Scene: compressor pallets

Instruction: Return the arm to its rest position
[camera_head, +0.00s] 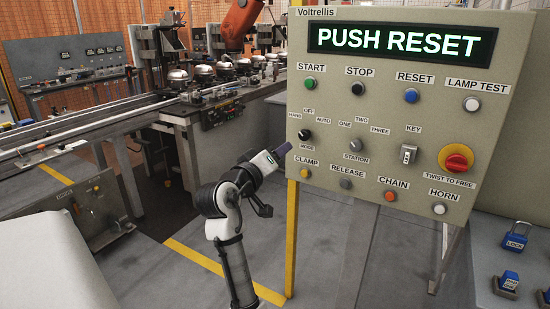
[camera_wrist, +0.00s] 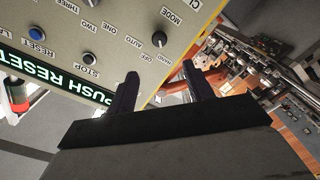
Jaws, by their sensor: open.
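My gripper (camera_head: 281,152) is in front of the left edge of the control panel (camera_head: 420,115), near the MODE switch and CLAMP button in the head view. My arm rises from the bottom of that view and bends to the right. In the wrist view my gripper (camera_wrist: 161,90) shows two dark fingers spread apart with nothing between them. The panel appears turned in that view, to the left of and behind the fingers. I cannot tell from the head view how far the fingertips are from the panel face.
The panel display (camera_head: 402,42) reads PUSH RESET. A yellow post (camera_head: 292,235) stands at the panel's left edge. A conveyor line (camera_head: 215,100) with several compressors runs behind. Blue padlocks (camera_head: 515,240) sit at the lower right. Grey floor is open around my arm.

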